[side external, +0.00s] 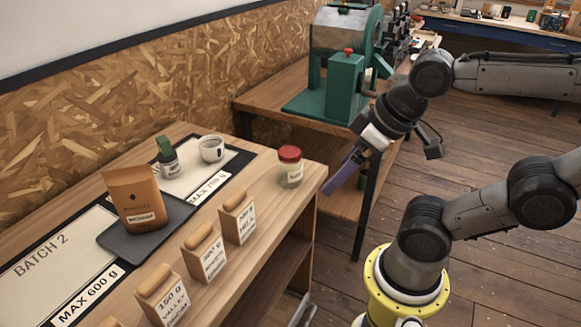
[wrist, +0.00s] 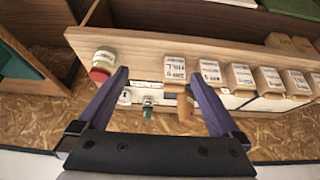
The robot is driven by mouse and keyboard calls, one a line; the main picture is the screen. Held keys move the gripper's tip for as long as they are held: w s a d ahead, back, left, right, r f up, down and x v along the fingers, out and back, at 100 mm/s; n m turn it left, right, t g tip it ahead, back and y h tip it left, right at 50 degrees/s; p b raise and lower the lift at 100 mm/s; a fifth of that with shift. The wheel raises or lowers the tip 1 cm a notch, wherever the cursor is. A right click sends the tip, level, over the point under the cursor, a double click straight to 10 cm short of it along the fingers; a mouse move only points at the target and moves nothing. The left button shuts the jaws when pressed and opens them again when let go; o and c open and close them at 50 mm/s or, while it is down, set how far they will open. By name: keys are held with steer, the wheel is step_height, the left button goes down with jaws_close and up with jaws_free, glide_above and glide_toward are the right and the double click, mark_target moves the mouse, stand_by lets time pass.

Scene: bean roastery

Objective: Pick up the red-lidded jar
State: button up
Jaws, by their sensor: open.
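The red-lidded jar (side external: 291,169) is a small clear jar with a pale label, standing upright near the right end of the wooden bench. My gripper (side external: 334,187) reaches in from the right with its purple fingers, to the right of the jar and apart from it. In the wrist view the jar (wrist: 103,65) appears inverted, just left of the left finger and outside the gap. My gripper (wrist: 158,75) is open there with nothing held between its fingers.
A green-capped bottle (side external: 168,160), a white cup (side external: 211,149) and an orange pouch (side external: 137,205) on a dark tray (side external: 168,224) stand left of the jar. Several labelled wooden blocks (side external: 238,217) line the front edge. A green machine (side external: 340,75) stands on the table behind.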

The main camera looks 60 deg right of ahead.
steer(key=w+r+m, duration=0.3)
steer(key=r+m, duration=0.1)
steer(key=m, duration=0.3)
steer(key=m+g, duration=0.6)
steer(key=m, duration=0.8)
glide_above(290, 165)
steer(key=w+d, duration=0.2)
step_height(290, 165, down, 8)
steer(key=shift+s+r, duration=0.1)
steer(key=f, duration=1.3)
steer(key=shift+s+d+f, duration=0.15)
steer(key=shift+d+f, duration=0.1)
steer(key=shift+f, duration=0.05)
